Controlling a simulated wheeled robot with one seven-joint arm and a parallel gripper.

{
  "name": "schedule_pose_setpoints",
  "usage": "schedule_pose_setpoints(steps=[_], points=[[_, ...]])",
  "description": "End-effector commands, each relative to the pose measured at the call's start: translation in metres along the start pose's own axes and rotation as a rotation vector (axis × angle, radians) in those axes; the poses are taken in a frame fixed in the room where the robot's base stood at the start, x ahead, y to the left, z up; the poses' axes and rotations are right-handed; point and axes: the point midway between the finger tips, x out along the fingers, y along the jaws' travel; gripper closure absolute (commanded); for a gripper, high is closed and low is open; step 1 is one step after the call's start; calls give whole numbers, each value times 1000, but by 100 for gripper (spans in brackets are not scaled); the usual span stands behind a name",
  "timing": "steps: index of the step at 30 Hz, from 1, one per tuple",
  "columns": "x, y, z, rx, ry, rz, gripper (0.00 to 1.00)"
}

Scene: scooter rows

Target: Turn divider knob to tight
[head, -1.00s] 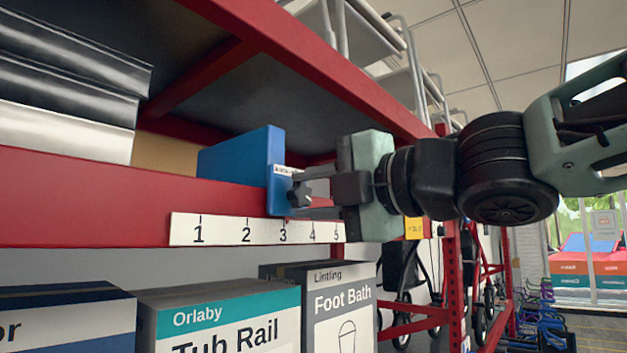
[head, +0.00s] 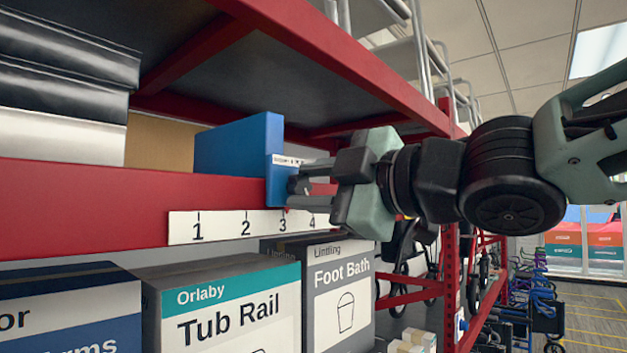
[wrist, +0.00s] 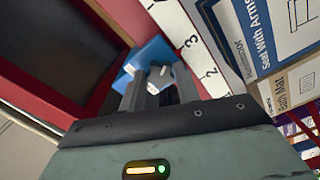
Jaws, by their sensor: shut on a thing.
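The blue divider (head: 240,147) stands on the red shelf, with its front plate hanging over the shelf's front edge near the 3 mark. The plate bears a small white label, too small to read. A dark knob (head: 296,186) sits on the plate below the label. My gripper (head: 303,180) reaches in from the right and is shut on the knob, its body rolled at a slant.
A white number strip (head: 222,227) runs along the red shelf edge (head: 90,208). Below stand the Tub Rail box (head: 222,300) and Foot Bath box (head: 340,290). Black and white packs (head: 65,90) lie at the left. A red upper shelf beam (head: 330,60) passes above my gripper.

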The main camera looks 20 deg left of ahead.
Motion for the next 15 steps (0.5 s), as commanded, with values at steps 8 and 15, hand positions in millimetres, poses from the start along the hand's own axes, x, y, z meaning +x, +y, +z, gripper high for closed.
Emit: schedule_pose_setpoints(steps=[8,15], points=[[0,-1,1,14,-2,-1,91],[0,-1,1,13,-2,-2,51]])
